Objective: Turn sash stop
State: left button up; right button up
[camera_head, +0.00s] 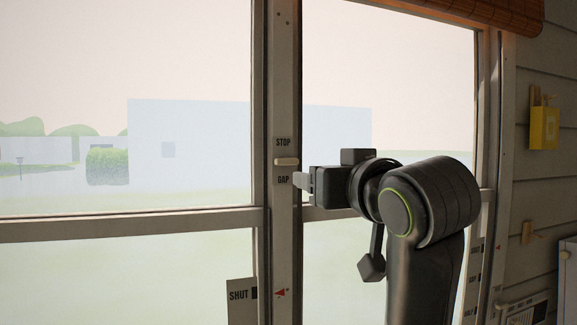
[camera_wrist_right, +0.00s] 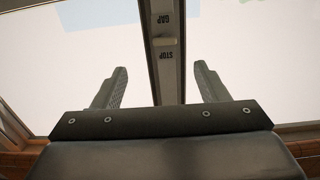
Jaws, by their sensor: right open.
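The sash stop (camera_head: 287,161) is a small cream bar lying level across the grey window post, between the printed words STOP above and GAP below. In the wrist view the stop (camera_wrist_right: 166,40) shows as a pale bar on the post, between the upside-down words. My right gripper (camera_head: 303,181) is just right of the post, near the word GAP and slightly lower than the stop. In the wrist view my right gripper's fingers (camera_wrist_right: 162,74) are spread wide with nothing between them but the post behind. No contact with the stop shows. My left gripper is not in view.
Window panes lie on both sides of the post (camera_head: 283,230), with a level rail (camera_head: 120,226) at left. A SHUT label (camera_head: 240,294) and red arrow (camera_head: 282,293) are low down. A yellow box (camera_head: 544,127) hangs on the right wall. A rolled blind (camera_head: 490,12) is above.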

jog(key=r, duration=0.1)
jog(key=p, duration=0.8)
send_near(288, 161)
jog(key=x, duration=0.8)
jog(key=shift+w+r, duration=0.1)
jog(key=shift+w+a, duration=0.2)
jog(key=shift+w, duration=0.4)
jog(key=c, duration=1)
